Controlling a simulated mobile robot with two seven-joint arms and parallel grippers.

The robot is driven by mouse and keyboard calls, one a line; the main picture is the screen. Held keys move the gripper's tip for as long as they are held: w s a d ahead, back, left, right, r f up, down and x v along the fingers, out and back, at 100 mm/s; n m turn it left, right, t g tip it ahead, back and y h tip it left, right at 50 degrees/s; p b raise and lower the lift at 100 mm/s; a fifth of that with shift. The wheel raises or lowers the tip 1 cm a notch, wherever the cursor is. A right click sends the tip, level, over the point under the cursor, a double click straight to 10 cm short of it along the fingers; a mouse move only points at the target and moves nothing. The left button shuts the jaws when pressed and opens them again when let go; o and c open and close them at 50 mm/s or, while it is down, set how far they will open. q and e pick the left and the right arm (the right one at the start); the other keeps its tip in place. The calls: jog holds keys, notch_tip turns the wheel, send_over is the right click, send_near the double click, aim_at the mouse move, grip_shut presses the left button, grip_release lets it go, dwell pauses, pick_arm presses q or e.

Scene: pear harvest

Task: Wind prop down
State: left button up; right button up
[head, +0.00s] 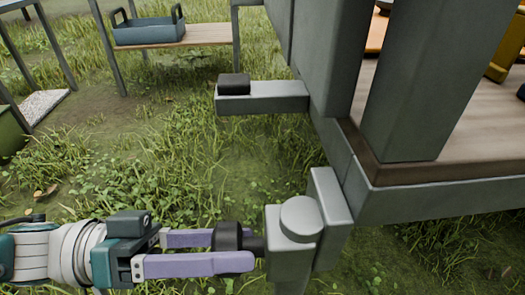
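The prop is a grey post (288,262) with a round cap (301,217), standing against the side of a grey trailer or wagon. A black crank knob (228,236) sticks out from the post's left side. My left gripper (236,250) comes in from the left with its two purple fingers on either side of the knob, and it appears shut on it. The knob hides the tip of the far finger. The prop's foot is out of view below. My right gripper is not in view.
The wagon's wooden deck (470,120) and grey frame (440,196) fill the right side. A grey bar with a black block (234,84) juts out left at mid-height. A bench (200,35) with a blue-grey tray (148,34) stands behind. Grass lies between.

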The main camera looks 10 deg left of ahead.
pick_arm(q)
jog(key=o, duration=0.4)
jog(key=shift+a, duration=0.1)
jog(key=v, duration=0.9)
jog(key=shift+s+a+b, duration=0.15)
jog(key=shift+a+b, duration=0.15)
jog(key=shift+a, duration=0.05)
